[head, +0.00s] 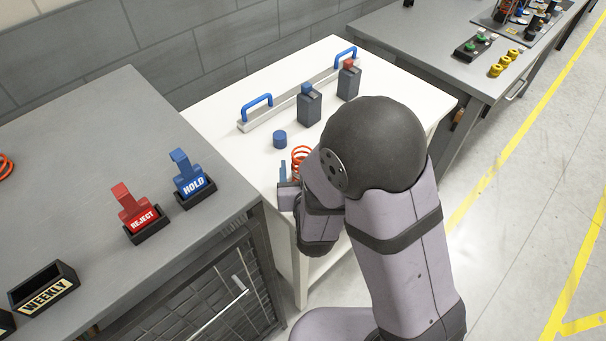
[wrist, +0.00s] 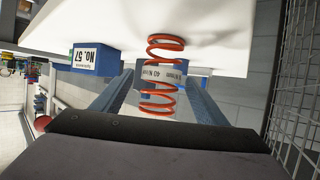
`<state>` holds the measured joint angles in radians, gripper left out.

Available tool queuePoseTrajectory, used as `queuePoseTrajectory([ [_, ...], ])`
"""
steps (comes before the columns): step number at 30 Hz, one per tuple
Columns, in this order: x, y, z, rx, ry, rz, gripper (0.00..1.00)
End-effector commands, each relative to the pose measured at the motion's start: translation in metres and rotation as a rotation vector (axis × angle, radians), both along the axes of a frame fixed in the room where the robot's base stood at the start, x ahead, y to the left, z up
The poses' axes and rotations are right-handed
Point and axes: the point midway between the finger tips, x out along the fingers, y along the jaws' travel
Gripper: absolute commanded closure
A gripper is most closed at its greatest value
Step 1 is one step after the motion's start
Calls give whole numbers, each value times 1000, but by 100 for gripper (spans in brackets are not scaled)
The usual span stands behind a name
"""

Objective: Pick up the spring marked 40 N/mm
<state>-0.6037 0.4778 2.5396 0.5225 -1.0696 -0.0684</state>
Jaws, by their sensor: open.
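My gripper (wrist: 160,84) is open, with one blue-grey finger on each side of the spring. I cannot tell whether either finger touches it. In the head view the spring (head: 301,156) is on the white table (head: 235,150) near its front edge, its lower part hidden by my gripper (head: 285,178). My arm covers the right part of the table there.
The wrist view shows a blue block labelled "No. 57" (wrist: 97,66). Red REJECT (head: 141,218) and blue HOLD (head: 193,184) stands are on the left bench.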

Motion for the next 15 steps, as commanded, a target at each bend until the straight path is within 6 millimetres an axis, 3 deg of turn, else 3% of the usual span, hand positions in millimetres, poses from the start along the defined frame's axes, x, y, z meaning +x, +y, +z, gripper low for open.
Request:
queuePoseTrajectory([
  [15,2,0,-2,1,0,4,33],
])
